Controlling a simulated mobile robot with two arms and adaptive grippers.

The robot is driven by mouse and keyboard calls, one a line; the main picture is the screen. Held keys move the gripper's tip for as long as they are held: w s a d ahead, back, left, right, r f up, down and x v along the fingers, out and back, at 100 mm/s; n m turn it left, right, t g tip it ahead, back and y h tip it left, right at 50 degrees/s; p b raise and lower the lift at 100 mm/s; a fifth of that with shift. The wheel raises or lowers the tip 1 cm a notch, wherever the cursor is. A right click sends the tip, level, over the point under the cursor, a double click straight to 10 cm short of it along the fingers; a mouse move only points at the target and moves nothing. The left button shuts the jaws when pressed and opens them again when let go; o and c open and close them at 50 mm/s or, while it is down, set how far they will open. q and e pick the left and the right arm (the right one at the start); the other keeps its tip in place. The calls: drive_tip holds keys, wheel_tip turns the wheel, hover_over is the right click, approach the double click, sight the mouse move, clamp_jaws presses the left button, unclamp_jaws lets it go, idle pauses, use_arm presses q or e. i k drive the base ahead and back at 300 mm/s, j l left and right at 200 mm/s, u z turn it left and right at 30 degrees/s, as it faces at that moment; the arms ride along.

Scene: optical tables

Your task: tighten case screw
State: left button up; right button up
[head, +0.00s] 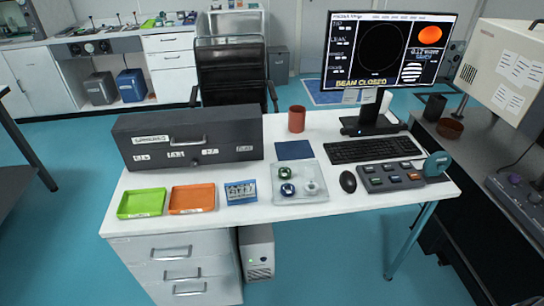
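A dark grey case (228,137) sits at the back left of the white desk. Its front has a silver handle and several white labels. A small round spot low on the front (194,162) may be a screw, but it is too small to tell, and I cannot see whether any screw is loose or tight. Neither of my grippers is in view.
On the white desk (240,215) are a green tray (142,204), an orange tray (192,199), a blue labelled box (241,192), a clear tray (318,180) with small round parts, a red mug (297,119), a keyboard (374,149), a mouse (348,182) and a monitor (385,50). An office chair (232,75) stands behind.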

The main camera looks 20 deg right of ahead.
sight(194, 162)
drive_tip(key=i+j+z, duration=0.15)
drive_tip(key=j+z, duration=0.25)
drive_tip(key=i+j+z, duration=0.15)
drive_tip(key=z, duration=0.25)
drive_tip(key=j+z, duration=1.25)
drive_tip(key=k, duration=0.05)
